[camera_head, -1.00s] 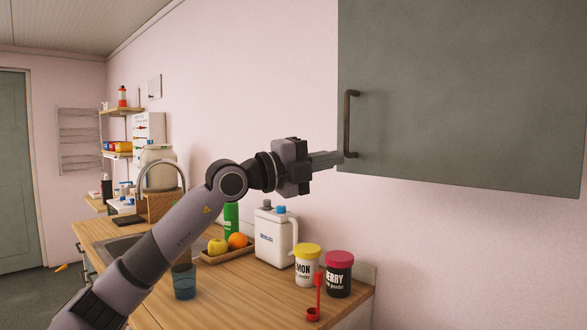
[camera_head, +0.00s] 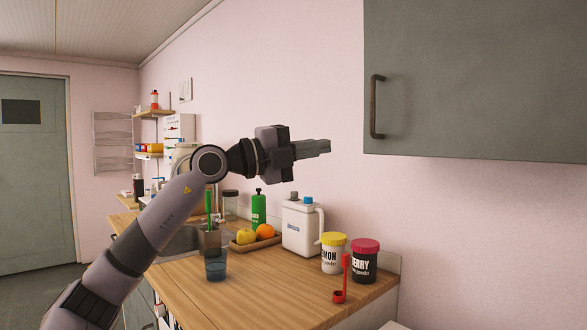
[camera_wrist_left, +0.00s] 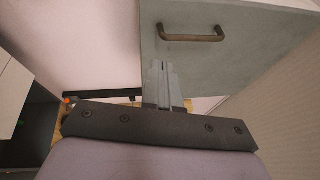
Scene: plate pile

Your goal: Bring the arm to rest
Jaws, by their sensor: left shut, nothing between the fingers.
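My left arm comes in from the left in the head view, with its left gripper (camera_head: 328,147) raised above the counter. The gripper is shut and empty, pointing right toward the grey wall cabinet (camera_head: 480,80). A gap shows between the fingertips and the cabinet's dark handle (camera_head: 377,107). In the left wrist view the shut fingers (camera_wrist_left: 163,68) lie together, with the cabinet handle (camera_wrist_left: 192,35) beyond them. The cabinet door looks closed in the head view. My right gripper is not in view.
Below the arm is a wooden counter (camera_head: 270,285). On it stand a white jug (camera_head: 299,230), a lemon jar (camera_head: 332,256), a berry jar (camera_head: 363,264), a red scoop (camera_head: 344,280), a blue cup (camera_head: 215,266), a fruit tray (camera_head: 262,246) and a green bottle (camera_head: 258,210). Air around the gripper is free.

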